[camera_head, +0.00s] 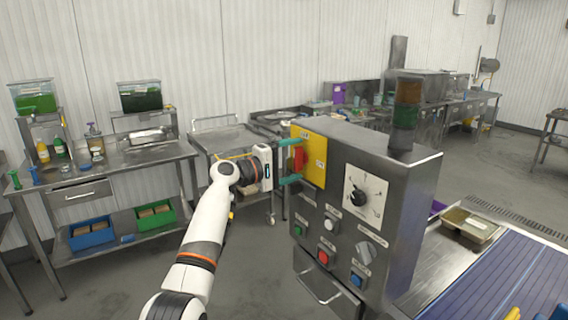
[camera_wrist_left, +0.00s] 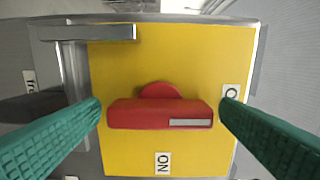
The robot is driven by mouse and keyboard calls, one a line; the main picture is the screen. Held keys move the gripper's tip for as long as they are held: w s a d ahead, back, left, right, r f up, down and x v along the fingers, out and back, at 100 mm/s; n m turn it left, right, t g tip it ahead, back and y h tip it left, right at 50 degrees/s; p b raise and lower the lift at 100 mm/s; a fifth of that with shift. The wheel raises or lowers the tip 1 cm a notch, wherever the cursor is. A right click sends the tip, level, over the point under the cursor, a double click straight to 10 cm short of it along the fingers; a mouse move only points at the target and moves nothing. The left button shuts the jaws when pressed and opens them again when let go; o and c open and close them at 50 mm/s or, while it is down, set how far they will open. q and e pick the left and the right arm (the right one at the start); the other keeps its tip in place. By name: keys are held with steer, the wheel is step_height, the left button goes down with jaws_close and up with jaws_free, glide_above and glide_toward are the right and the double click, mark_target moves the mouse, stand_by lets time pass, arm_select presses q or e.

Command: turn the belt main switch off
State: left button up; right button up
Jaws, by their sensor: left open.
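The main switch is a red handle (camera_head: 298,157) on a yellow plate (camera_head: 317,160) at the left of the control box's front. In the left wrist view the red handle (camera_wrist_left: 160,114) lies lengthwise across the picture on the yellow plate (camera_wrist_left: 120,60), with an "ON" label below it and a partly covered label starting with "O" at the right. My left gripper (camera_head: 290,161) is open in front of the switch. Its green fingers (camera_wrist_left: 161,107) are at the two ends of the handle; I cannot tell whether they touch it. My right gripper is not in view.
The steel control box (camera_head: 395,190) also carries a black dial (camera_head: 366,193), a red button (camera_head: 323,257), a blue button (camera_head: 356,280) and a stack light (camera_head: 405,115). A blue belt (camera_head: 500,275) with a food tray (camera_head: 470,228) is at the right. A steel table (camera_head: 110,165) stands left.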

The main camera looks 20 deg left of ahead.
arm_select(q)
steer(key=shift+s+a+f, duration=0.15)
steer(key=shift+s+a, duration=0.15)
steer(key=b+v, duration=0.5)
steer(key=v, duration=0.6)
